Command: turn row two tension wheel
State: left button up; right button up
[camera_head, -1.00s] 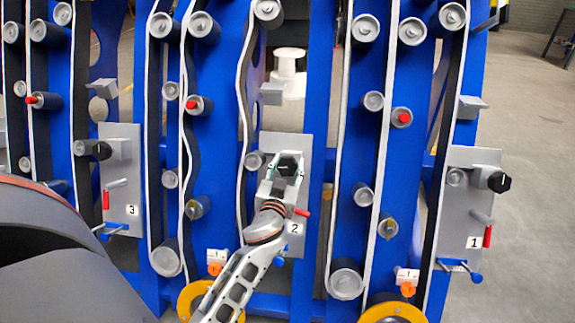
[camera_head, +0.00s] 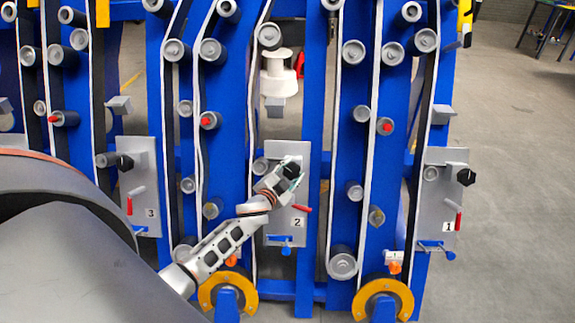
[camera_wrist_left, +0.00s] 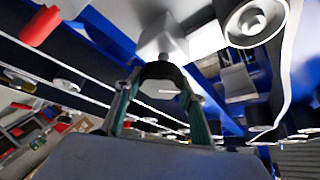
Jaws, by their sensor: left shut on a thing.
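The row two tension wheel is a black hexagonal knob on the grey plate marked 2 (camera_head: 276,227). In the left wrist view the knob (camera_wrist_left: 162,73) sits between the fingers of my left gripper (camera_wrist_left: 160,95), which is shut on it. In the head view my left gripper (camera_head: 290,173) covers most of the knob, and its arm reaches in from the lower left. The white-edged row two belt (camera_head: 252,115) runs nearly straight down left of the plate. My right gripper is not in view.
Plate 3 (camera_head: 146,207) with its black knob stands at left, plate 1 (camera_head: 432,215) at right. Yellow wheels (camera_head: 228,283) lie low on the blue frame. Open floor is at right.

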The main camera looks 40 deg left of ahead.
pick_arm(q)
jog(key=shift+r+m+h+p, duration=0.2)
jog(key=shift+m+h+p, duration=0.2)
jog(key=shift+m+p, duration=0.6)
jog(key=shift+f+m+g+p, duration=0.2)
jog(key=shift+m+g+p, duration=0.2)
jog(key=o, duration=1.1)
jog(key=shift+s, duration=0.1)
jog(key=v, duration=1.1)
jog(key=shift+s+a+r, duration=0.1)
jog(key=shift+s, duration=0.3)
